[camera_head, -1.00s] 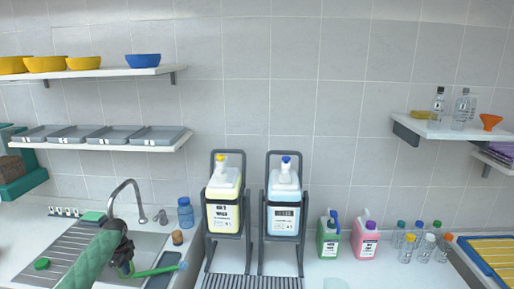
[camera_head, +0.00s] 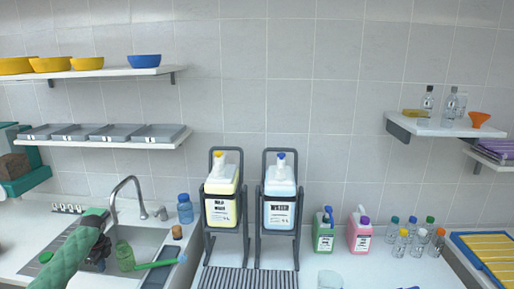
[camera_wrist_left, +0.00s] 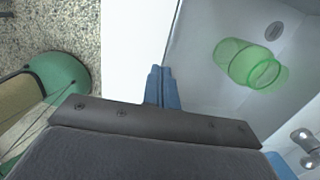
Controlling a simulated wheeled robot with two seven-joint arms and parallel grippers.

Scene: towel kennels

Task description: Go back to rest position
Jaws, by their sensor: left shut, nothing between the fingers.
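My left gripper (camera_head: 100,262) is at the lower left of the head view, at the end of my green-sleeved arm, over the left side of the sink. In the left wrist view its two blue fingertips (camera_wrist_left: 162,88) are together with nothing between them. A translucent green bottle (camera_head: 124,256) is in the sink, apart from the fingers. In the left wrist view this bottle (camera_wrist_left: 250,62) lies on its side in the basin. My right gripper is in neither view.
The faucet (camera_head: 128,190) rises behind my left gripper. A green-handled brush (camera_head: 155,264) lies at the sink's right. Two dispensers in stands, a yellow one (camera_head: 222,205) and a blue one (camera_head: 279,205), are right of the sink. Several small bottles (camera_head: 410,238) stand further right.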

